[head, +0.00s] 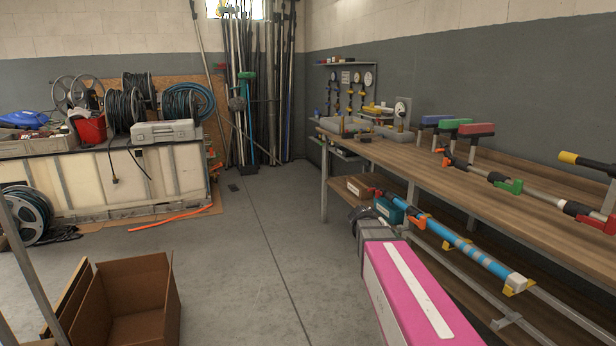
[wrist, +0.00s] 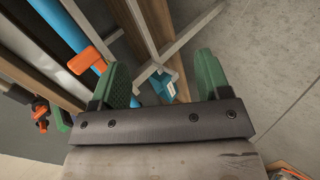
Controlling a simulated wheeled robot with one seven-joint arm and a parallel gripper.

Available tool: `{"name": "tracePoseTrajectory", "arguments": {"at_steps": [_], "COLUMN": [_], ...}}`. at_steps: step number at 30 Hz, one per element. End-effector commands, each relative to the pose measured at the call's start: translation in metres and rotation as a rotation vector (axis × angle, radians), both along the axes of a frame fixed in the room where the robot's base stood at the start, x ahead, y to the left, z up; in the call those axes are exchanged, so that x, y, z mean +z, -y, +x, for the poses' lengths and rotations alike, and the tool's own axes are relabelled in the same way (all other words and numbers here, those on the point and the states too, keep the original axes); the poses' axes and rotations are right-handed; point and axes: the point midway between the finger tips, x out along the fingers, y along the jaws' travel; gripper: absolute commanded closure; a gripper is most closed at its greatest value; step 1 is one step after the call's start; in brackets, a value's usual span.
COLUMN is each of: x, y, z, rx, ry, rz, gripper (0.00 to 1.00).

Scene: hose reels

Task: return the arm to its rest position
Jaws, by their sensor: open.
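My gripper (wrist: 163,78) shows in the wrist view with its two green fingers spread wide apart. Nothing is held between them. Beyond the gap, at a distance, are a grey metal frame and a small blue-teal box (wrist: 164,86) with a pale label. A blue pole (wrist: 78,35) with an orange clamp (wrist: 92,60) lies close to the left finger, apart from it as far as I can tell. In the head view I cannot clearly make out the fingers.
The workbench (head: 470,180) runs along the right wall. The striped blue pole (head: 455,244) lies along its front in brackets. An open cardboard box (head: 145,290) stands on the floor at left. Hose reels (head: 123,108) stand on a cabinet behind. The middle floor is clear.

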Motion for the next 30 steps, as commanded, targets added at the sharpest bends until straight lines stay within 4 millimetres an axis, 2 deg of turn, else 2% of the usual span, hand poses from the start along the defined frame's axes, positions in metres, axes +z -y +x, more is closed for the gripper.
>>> {"name": "tracePoseTrajectory", "arguments": {"at_steps": [1, 6, 9, 12, 15, 18, 30], "x": [-0.022, -0.083, -0.106, -0.119, -0.126, -0.129, -0.129], "y": [-0.009, -0.046, -0.068, -0.087, -0.098, -0.104, -0.105], "z": [-0.028, -0.094, -0.127, -0.151, -0.165, -0.171, -0.171], "rx": [-0.016, -0.084, -0.126, -0.162, -0.187, -0.199, -0.199], "ry": [-0.024, -0.091, -0.123, -0.145, -0.159, -0.164, -0.164], "rz": [0.088, 0.390, 0.545, 0.664, 0.740, 0.777, 0.779], "gripper": [0.30, 0.30, 0.30, 0.30, 0.30, 0.30, 0.30]}}
